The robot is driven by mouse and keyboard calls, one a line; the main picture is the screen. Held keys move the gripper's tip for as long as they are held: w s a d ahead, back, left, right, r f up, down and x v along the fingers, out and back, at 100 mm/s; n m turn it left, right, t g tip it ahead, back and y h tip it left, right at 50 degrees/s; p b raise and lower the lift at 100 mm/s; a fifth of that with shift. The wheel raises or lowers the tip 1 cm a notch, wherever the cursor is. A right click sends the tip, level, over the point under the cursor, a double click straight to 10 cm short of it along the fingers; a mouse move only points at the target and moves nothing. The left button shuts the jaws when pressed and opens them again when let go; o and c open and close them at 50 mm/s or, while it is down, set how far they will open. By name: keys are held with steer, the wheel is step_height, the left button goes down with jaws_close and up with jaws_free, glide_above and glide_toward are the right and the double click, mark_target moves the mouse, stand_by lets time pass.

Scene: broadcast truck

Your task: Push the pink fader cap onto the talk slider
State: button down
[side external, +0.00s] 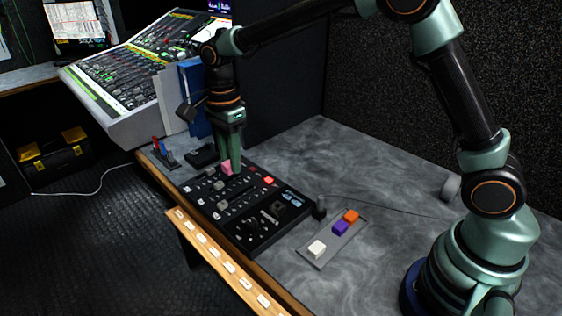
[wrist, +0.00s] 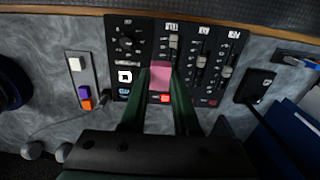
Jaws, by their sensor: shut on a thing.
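The pink fader cap (side external: 227,168) is between the fingers of my gripper (side external: 232,163), low over the far part of the black control panel (side external: 262,222). In the wrist view the pink cap (wrist: 160,75) sits between the two green fingertips (wrist: 160,82), above a lit red button (wrist: 165,98). My gripper is shut on it. The panel (wrist: 135,82) has several slider tracks with grey caps, one (wrist: 174,41) just beyond the pink cap. The labels are too small to read, so I cannot tell which is talk. The cap and fingers hide what lies beneath; contact with the panel is unclear.
A grey tray (side external: 313,258) holds white (side external: 317,248), purple (side external: 340,228) and orange (side external: 351,216) caps. A large mixing console (side external: 115,105) and blue binder (side external: 192,90) stand behind at left. A black box (side external: 202,155) lies beyond the panel. The right tabletop is mostly clear.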

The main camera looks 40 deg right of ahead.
mark_target(222, 203)
steer(key=w+a+f, duration=0.2)
steer(key=f, duration=0.1)
steer(key=shift+w, duration=0.25)
steer(key=shift+f, duration=2.9)
steer(key=shift+f, duration=1.45)
steer(key=c, duration=0.6)
jaws_free()
steer(key=shift+o, duration=0.2)
steer(key=shift+r, duration=0.1)
step_height(222, 203, up, 12)
